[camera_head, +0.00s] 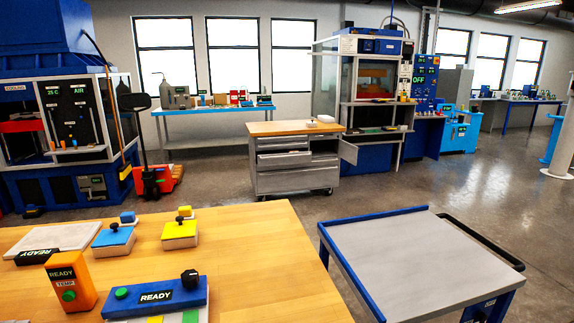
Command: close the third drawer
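A grey metal drawer cabinet (325,178) on casters, with a wooden top (275,129), stands on the floor in the middle distance. Its drawer fronts are stacked on the left side. A drawer (283,159) below the top one seems to stand out from the cabinet face. A larger front (284,181) lies beneath it. I cannot tell surely which one counts as the third drawer. On the right is an open compartment with a panel (348,151) sticking out, like an open door. My gripper is not in view.
A wooden table (262,260) with READY boxes and coloured blocks fills the front left. A grey-topped cart (405,262) with blue edges stands front right. Blue machines (75,185) stand left and behind. Open floor (455,195) lies around the cabinet. A red pallet jack (160,178) stands left of it.

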